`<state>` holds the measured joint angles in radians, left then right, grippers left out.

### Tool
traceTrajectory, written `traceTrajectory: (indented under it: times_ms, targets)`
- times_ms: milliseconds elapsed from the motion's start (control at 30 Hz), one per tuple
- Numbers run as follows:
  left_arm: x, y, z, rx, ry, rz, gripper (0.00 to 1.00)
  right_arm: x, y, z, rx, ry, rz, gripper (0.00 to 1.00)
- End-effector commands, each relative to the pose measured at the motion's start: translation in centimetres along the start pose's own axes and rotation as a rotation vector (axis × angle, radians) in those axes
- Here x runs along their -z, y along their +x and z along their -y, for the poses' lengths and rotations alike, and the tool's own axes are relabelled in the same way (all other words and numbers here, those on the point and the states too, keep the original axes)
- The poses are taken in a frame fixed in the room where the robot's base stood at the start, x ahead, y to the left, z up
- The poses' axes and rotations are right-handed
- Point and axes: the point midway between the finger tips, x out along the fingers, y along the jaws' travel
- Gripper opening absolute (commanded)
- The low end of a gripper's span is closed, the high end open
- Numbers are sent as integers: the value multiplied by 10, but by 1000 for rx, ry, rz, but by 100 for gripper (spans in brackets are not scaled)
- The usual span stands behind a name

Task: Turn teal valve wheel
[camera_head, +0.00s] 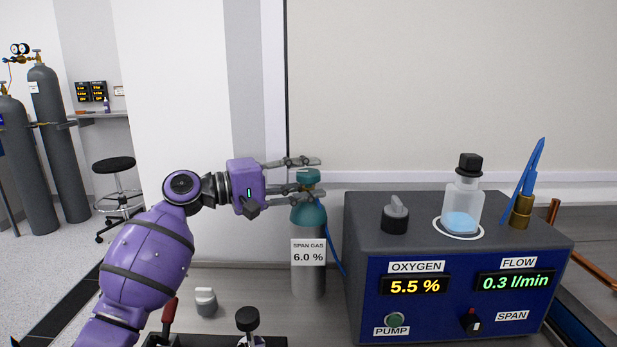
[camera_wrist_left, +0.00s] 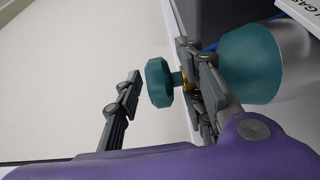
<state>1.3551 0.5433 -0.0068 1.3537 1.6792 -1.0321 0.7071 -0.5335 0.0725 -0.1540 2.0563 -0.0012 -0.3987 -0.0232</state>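The teal valve wheel (camera_head: 309,176) sits on top of the span gas cylinder (camera_head: 309,270), a grey bottle with a teal shoulder and a "SPAN GAS 6.0 %" label. My left gripper (camera_head: 319,177) reaches in from the left at wheel height, with its fingers spread. In the left wrist view the wheel (camera_wrist_left: 160,83) lies between the two fingers, with a visible gap to the left finger. The other finger is by the brass valve neck, close to the teal shoulder (camera_wrist_left: 252,64); whether it touches is unclear. My right gripper is not in view.
The blue and grey analyser (camera_head: 455,270) stands just right of the cylinder, reading oxygen 5.5 % and flow 0.3 l/min. A flask (camera_head: 463,200) stands on it. A blue hose (camera_head: 334,255) runs beside the cylinder. A grey knob (camera_head: 206,302) and a black-topped knob (camera_head: 248,319) stand in front.

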Motion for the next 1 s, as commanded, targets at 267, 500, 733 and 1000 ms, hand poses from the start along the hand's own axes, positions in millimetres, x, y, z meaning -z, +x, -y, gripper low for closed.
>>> traceTrajectory:
  times_ms: [267, 500, 733, 1000]
  targets:
    - [1, -55, 1, 2, 0, -5, 37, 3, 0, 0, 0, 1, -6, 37]
    - [0, -98, 1, 2, 1, -3, 37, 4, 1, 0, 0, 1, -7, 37]
    - [0, -114, 0, 2, 1, -1, 37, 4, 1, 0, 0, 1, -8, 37]
    - [0, -114, 0, 2, 0, -1, 37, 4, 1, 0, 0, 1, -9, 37]
